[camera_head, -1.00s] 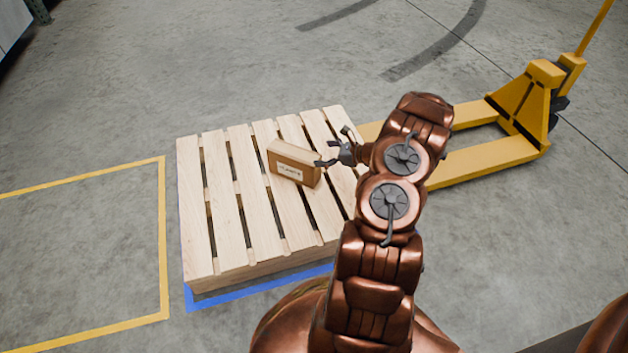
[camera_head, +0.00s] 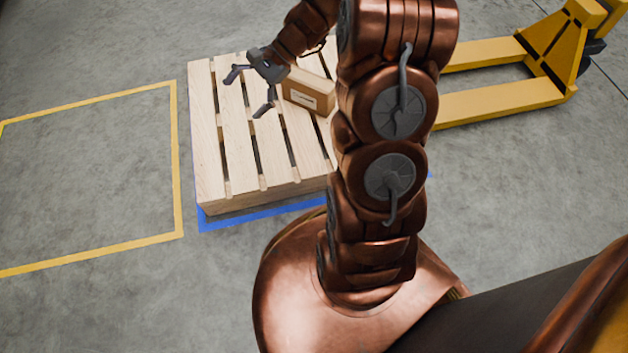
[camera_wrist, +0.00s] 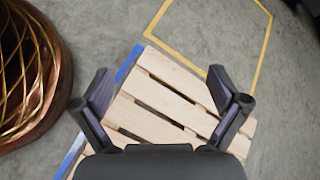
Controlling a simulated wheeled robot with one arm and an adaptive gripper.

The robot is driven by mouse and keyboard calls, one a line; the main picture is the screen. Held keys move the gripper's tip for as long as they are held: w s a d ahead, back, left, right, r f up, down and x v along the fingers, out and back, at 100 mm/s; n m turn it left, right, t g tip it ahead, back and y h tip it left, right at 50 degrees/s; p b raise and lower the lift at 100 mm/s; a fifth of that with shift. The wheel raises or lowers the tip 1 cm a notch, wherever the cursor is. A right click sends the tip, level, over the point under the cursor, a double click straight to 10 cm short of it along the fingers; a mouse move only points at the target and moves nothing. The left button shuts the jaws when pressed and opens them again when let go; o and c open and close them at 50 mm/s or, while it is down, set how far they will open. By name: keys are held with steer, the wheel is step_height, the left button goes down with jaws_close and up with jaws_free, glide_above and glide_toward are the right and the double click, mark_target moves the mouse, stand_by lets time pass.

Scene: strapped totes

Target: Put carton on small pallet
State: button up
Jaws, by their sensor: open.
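The brown carton (camera_head: 308,91) with a white label rests on the slats of the small wooden pallet (camera_head: 207,150), towards its right side. My arm partly hides the pallet's right part. My gripper (camera_head: 249,94) is open and empty, above the pallet to the left of the carton and apart from it. In the wrist view, my gripper's two fingers (camera_wrist: 170,108) are spread, with bare pallet slats (camera_wrist: 165,97) between and beyond them. The carton is not visible in the wrist view.
A yellow pallet jack (camera_head: 500,100) stands at the right by the pallet. Blue tape (camera_head: 262,214) edges the pallet's near side. A yellow-taped floor area (camera_head: 178,160) lies empty to the left, with clear concrete around it.

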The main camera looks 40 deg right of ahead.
steer(key=s+a+r+n+g+h, duration=0.2)
steer(key=s+a+r+n, duration=0.15)
steer(key=s, duration=0.35)
steer(key=s+a+r+n+g+h, duration=0.2)
steer(key=s+a+n, duration=0.2)
steer(key=s, duration=0.4)
steer(key=s+d+r+n+h, duration=0.1)
steer(key=s+d+n+h, duration=0.1)
steer(key=s, duration=0.6)
steer(key=s+d+n+g+h, duration=0.1)
steer(key=s+d+n+h, duration=0.1)
steer(key=s+n+h, duration=0.2)
steer(key=s+n, duration=0.1)
steer(key=s, duration=0.2)
steer(key=shift+s+d+r, duration=0.15)
steer(key=shift+s+r, duration=0.2)
steer(key=shift+s, duration=0.05)
step_height(320, 180, up, 40)
steer(key=t+p, duration=0.1)
steer(key=p, duration=3.7)
steer(key=shift+w+r+p, duration=0.25)
steer(key=shift+w+p, duration=0.05)
steer(key=shift+w, duration=0.05)
